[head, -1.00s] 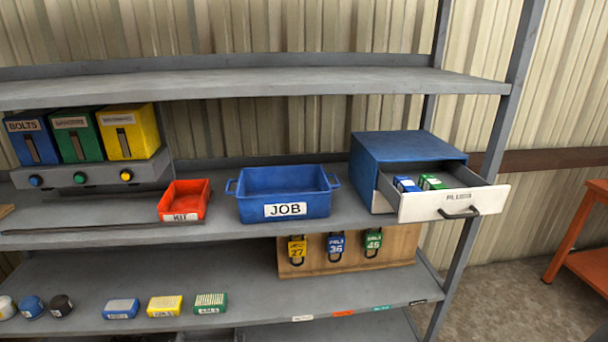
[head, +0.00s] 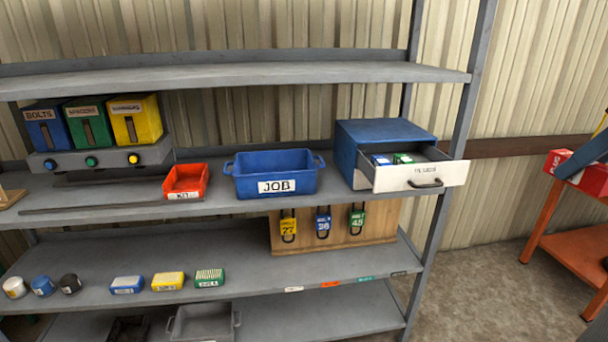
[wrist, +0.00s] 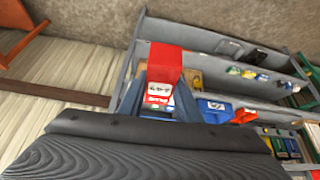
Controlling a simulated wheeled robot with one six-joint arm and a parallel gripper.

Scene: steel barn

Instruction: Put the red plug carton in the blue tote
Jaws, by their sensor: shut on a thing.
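The red plug carton (head: 560,160), with a white lettered patch, is held at the right edge of the head view, above the orange stand. In the wrist view the carton (wrist: 165,62) stands out between my blue fingers. My gripper (wrist: 160,100) is shut on it; in the head view the gripper (head: 588,160) is partly cut off by the frame. The blue tote (head: 277,187), labelled JOB, sits on the middle shelf, far left of the gripper. Its inside looks empty, though its floor is partly hidden.
A blue cabinet (head: 385,135) has its white-fronted drawer (head: 420,176) pulled out, with blue and green cartons inside. A red KIT bin (head: 186,182) sits left of the tote. An orange stand (head: 575,245) is at right. The upper shelf (head: 230,75) runs above the tote.

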